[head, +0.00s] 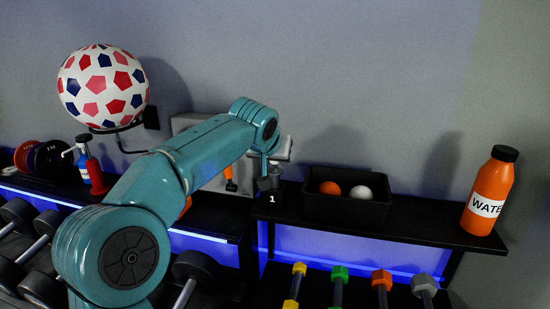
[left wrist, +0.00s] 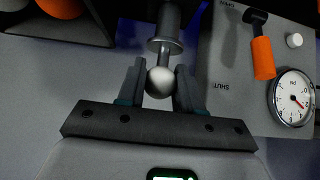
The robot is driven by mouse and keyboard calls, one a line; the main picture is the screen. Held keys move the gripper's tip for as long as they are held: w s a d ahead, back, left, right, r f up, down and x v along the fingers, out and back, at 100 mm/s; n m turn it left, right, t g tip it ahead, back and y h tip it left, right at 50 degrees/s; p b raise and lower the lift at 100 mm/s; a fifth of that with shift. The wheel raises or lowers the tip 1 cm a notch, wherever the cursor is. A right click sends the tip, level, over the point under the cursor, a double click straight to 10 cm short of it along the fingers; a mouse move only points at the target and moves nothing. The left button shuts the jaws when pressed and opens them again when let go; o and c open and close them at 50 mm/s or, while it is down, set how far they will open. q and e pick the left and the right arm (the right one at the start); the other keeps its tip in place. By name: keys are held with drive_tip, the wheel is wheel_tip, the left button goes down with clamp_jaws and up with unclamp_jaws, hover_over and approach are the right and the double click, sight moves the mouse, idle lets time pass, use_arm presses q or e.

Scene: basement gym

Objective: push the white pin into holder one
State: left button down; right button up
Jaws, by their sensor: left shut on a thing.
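The white pin (left wrist: 160,82) shows a round, pale ball head in the left wrist view. A thin stem runs from the ball into a grey flanged metal cylinder (left wrist: 166,46). My left gripper (left wrist: 160,88) is shut on the pin, with one dark finger on each side of the ball. In the head view my left gripper (head: 272,163) is over the left end of the dark shelf, at holder one (head: 268,183), above the label "1". The arm and gripper hide the pin there. How deep the pin sits cannot be told. My right gripper is not in view.
A black bin (head: 322,208) with an orange and a white ball stands just right of the holder. An orange water bottle (head: 490,190) is farther right. In the left wrist view a grey panel (left wrist: 238,95) with an orange handle (left wrist: 262,58) and a gauge (left wrist: 291,97) is close by.

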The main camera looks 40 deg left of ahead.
use_arm(q)
drive_tip(key=shift+f, duration=0.1)
idle(0.3)
drive_tip(key=c, duration=0.7)
unclamp_jaws()
drive_tip(key=shift+o, duration=0.2)
drive_tip(key=v, duration=1.6)
drive_tip(key=shift+s+b, duration=0.2)
drive_tip(key=shift+b, duration=0.25)
drive_tip(key=shift+d, duration=0.15)
